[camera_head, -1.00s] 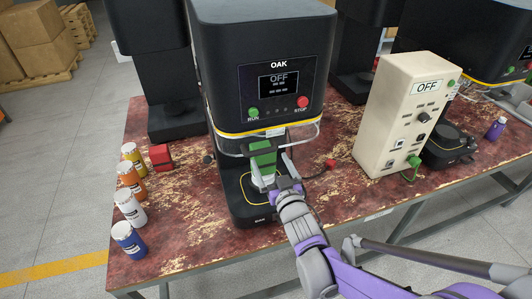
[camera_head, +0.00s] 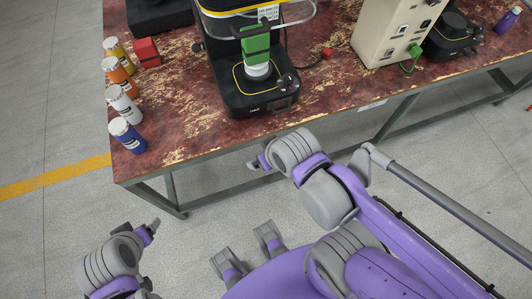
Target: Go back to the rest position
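The black seamer labelled OAK (camera_head: 262,103) stands on the worn red table. A green block (camera_head: 256,42) sits above a pale round part (camera_head: 257,70) on its plate. My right gripper (camera_head: 256,163) is in front of the table's front edge, below and apart from the seamer, with nothing seen in it. Its fingers are partly hidden by its wrist, so its opening is unclear. My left gripper (camera_head: 152,226) is low at the bottom left, over the floor and clear of the table. Its fingers are seen edge-on.
A beige control box (camera_head: 388,32) stands right. Grey floor (camera_head: 60,230) is open at left.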

